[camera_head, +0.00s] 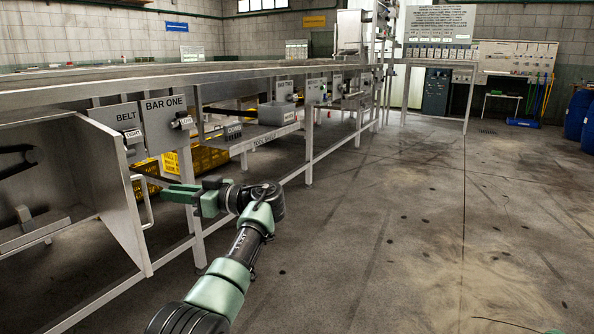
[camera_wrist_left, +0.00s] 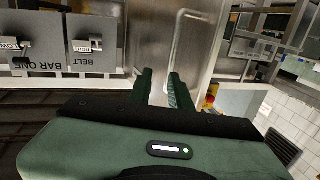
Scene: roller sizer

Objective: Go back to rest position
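My left gripper (camera_head: 180,190) is green, at the end of my arm in the lower left of the head view. Its fingertips point left toward the open metal door with a bar handle (camera_head: 147,203), with the gripper just right of that handle. In the left wrist view my left gripper (camera_wrist_left: 162,84) shows two dark green fingers apart with nothing between them. The handle (camera_wrist_left: 179,45) stands beyond the fingertips, apart from them as far as I can tell. Only a small green piece shows at the bottom right edge of the head view; my right gripper is not visible.
The long metal machine frame runs along the left, with BELT (camera_head: 119,122) and BAR ONE (camera_head: 167,121) panels above my gripper. Yellow crates (camera_head: 207,158) sit under the frame. Blue barrels (camera_head: 577,114) stand far right. The floor on the right is open.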

